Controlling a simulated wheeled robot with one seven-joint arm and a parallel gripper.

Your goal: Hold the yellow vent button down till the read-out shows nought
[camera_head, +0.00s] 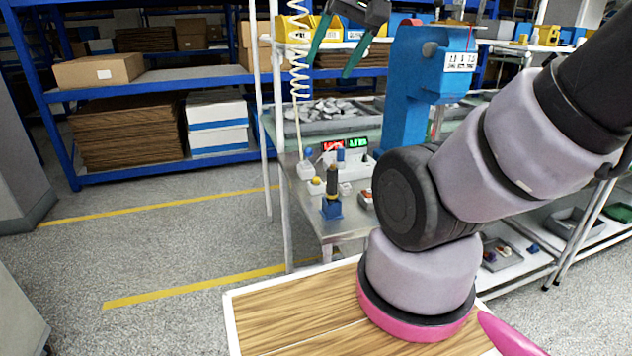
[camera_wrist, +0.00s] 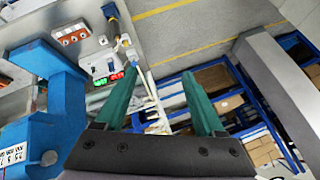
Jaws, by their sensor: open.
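A yellow button (camera_head: 316,182) sits on a small pale base on the metal bench, in the head view left of a dark upright handle on a blue block (camera_head: 331,207).
A tall blue machine (camera_head: 408,95) stands right of the read-outs. A coiled pale hose (camera_head: 299,60) hangs near my gripper. A blue shelf with boxes (camera_head: 98,70) is at the back left.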

